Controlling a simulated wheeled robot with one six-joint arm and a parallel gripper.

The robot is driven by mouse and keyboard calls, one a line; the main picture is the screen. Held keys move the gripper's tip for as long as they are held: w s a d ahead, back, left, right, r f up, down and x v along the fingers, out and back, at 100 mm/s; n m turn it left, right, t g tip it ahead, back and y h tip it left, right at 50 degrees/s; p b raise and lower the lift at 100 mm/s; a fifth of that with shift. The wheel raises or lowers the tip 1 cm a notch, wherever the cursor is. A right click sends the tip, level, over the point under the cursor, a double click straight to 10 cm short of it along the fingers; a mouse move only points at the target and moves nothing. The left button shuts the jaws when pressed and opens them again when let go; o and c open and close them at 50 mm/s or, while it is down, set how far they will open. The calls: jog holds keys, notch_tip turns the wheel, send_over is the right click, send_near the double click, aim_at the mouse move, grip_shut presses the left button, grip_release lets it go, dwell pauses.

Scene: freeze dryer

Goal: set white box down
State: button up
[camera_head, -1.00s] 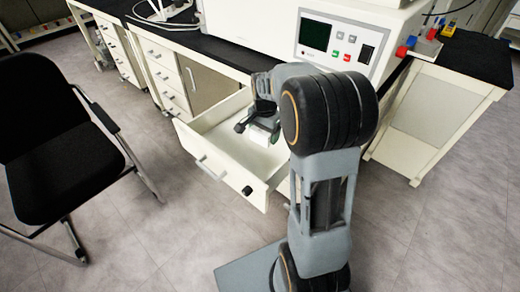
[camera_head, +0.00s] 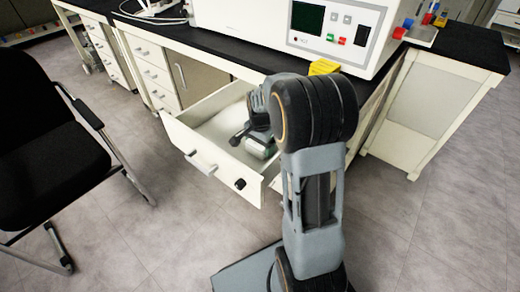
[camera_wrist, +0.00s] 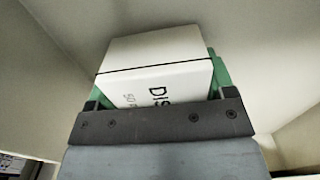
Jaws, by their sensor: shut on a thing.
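The white box (camera_wrist: 155,70) fills the middle of the wrist view, with dark printed letters and a thin dark line across it. My gripper (camera_wrist: 158,100) is shut on it, with green finger pads at both sides of the box. In the head view my gripper (camera_head: 258,147) is inside the open drawer (camera_head: 190,145). The box is mostly hidden there by my gripper and arm. I cannot tell whether the box touches the drawer floor.
The drawer's walls stand close around my gripper. A white machine with a control panel (camera_head: 338,28) stands on the black worktop, with a yellow object (camera_head: 323,67) at its front. A black chair (camera_head: 50,130) stands at the left, with clear floor before the drawer.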

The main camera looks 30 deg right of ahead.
aim_at(253, 172)
jog(key=shift+f, duration=0.35)
jog(key=shift+f, duration=0.1)
jog(key=o, duration=1)
jog(key=shift+c, duration=0.2)
notch_tip(253, 172, up, 12)
jog(key=p, duration=0.4)
jog(key=shift+f, duration=0.15)
jog(key=s+a+n+t, duration=0.1)
jog(key=s+a+n, duration=0.2)
jog(key=s+n, duration=0.1)
jog(key=s+a+r+n+t, duration=0.1)
jog(key=s+a+n, duration=0.2)
jog(key=s, duration=0.3)
jog(key=s+a+n, duration=0.3)
jog(key=s+n, duration=0.3)
jog(key=shift+a+r+t+p, duration=0.25)
jog(key=shift+t+p, duration=0.05)
jog(key=shift+t, duration=0.1)
